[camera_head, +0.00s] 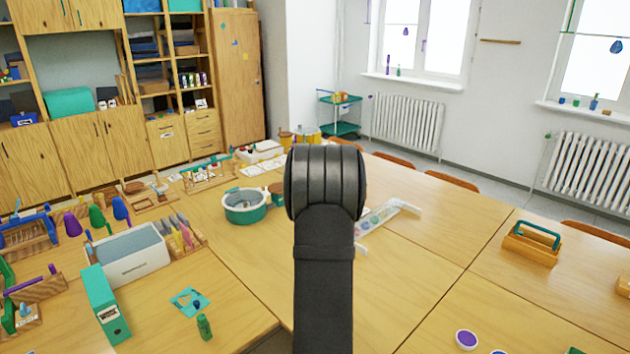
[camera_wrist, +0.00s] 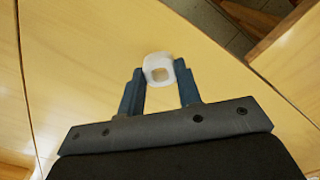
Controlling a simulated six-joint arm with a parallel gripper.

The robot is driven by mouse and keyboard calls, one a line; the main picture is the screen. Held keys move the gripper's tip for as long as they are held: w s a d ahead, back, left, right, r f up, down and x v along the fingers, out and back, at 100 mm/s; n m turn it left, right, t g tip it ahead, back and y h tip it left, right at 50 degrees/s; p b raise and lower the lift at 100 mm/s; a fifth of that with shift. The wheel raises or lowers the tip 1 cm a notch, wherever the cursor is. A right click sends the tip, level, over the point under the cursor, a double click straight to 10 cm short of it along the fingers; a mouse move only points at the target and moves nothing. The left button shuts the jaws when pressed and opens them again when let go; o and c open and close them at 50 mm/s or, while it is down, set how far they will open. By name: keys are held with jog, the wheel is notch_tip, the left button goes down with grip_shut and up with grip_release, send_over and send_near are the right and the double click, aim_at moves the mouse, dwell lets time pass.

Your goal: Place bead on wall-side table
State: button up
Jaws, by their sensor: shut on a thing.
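My gripper (camera_wrist: 159,82) shows in the wrist view, its two blue-grey fingers shut on a small whitish bead (camera_wrist: 149,68) with a squarish hole. The bead sits between the fingertips, over a light wooden table top (camera_wrist: 80,60); its height above the table is hard to tell. In the head view my black arm stands in the middle and hides the gripper and bead. Joined wooden tables fill the head view's lower part, one running right (camera_head: 425,225) toward the window wall. Which is the wall-side one I cannot tell for sure.
A teal-rimmed pot (camera_head: 246,206), a clear tray (camera_head: 378,217), a wooden caddy (camera_head: 531,243) and a white file box (camera_head: 128,255) stand on the tables. A purple disc (camera_head: 466,339) lies at the front right. The right tables have wide bare areas. Chairs (camera_head: 452,180) line the far edge.

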jog(key=shift+d, duration=0.2)
jog(key=a+n, duration=0.2)
jog(key=a+r+n, duration=0.1)
jog(key=a+n, duration=0.1)
jog(key=a, duration=0.1)
jog(key=a+n, duration=0.2)
jog(key=shift+w+a+r, duration=0.2)
jog(key=shift+w+r, duration=0.05)
jog(key=shift+r, duration=0.15)
jog(key=s+a+r+n, duration=0.2)
jog(key=a+n, duration=0.5)
jog(key=a, duration=0.1)
jog(key=s+a+r+n, duration=0.2)
jog(key=s+a+n, duration=0.1)
jog(key=a+n, duration=0.5)
jog(key=s+a+r+n, duration=0.2)
jog(key=a+n, duration=0.5)
jog(key=a, duration=0.1)
jog(key=shift+s+a+r+n, duration=0.2)
jog(key=shift+r+n, duration=0.1)
jog(key=shift+r, duration=0.1)
jog(key=shift+a+f, duration=0.1)
